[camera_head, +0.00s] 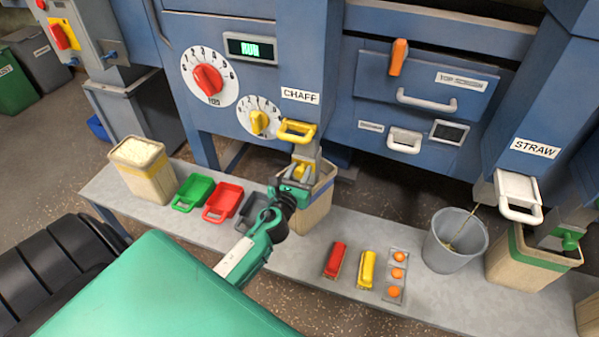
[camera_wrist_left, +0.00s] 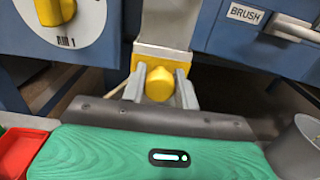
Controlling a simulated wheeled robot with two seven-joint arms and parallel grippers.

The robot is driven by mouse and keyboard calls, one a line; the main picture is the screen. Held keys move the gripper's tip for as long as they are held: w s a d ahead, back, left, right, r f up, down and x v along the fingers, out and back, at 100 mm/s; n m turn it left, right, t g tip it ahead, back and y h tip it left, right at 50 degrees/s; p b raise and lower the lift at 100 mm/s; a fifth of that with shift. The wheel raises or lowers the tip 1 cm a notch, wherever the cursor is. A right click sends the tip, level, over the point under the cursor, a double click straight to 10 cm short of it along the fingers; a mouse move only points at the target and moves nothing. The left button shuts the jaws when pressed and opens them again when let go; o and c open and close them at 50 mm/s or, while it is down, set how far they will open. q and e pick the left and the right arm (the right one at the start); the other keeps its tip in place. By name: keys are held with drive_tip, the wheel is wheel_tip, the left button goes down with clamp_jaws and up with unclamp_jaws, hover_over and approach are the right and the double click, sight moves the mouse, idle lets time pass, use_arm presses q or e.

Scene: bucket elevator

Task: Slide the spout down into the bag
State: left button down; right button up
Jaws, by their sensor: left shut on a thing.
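The grey spout (camera_head: 307,152) hangs below the chute labelled CHAFF, under a yellow handle (camera_head: 297,131). My left gripper (camera_head: 298,174) is shut on the yellow knob on the front of the spout. In the left wrist view the knob (camera_wrist_left: 160,84) sits between the two grey fingers, with the spout (camera_wrist_left: 166,25) rising behind it. The beige bag (camera_head: 318,208) stands on the bench directly under the spout, partly hidden by my gripper. I cannot tell whether the spout's lower end is inside the bag's mouth. My right gripper is not in view.
The grey bench (camera_head: 315,282) holds a full bag (camera_head: 143,170), green, red and dark scoops, and a red and a yellow stapler-like tool. A grey bucket (camera_head: 455,240) and another bag (camera_head: 528,262) stand at the right. The blue machine closes off the back.

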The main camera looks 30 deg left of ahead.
use_arm(q)
drive_tip(key=shift+f, duration=0.35)
drive_tip(key=c, duration=1.1)
unclamp_jaws()
drive_tip(key=shift+o, duration=0.2)
drive_tip(key=shift+r, duration=0.1)
drive_tip(key=shift+s, duration=0.25)
drive_tip(key=b+v, duration=0.1)
drive_tip(key=v, duration=1.2)
drive_tip(key=shift+s+b, duration=0.2)
drive_tip(key=shift+b, duration=0.2)
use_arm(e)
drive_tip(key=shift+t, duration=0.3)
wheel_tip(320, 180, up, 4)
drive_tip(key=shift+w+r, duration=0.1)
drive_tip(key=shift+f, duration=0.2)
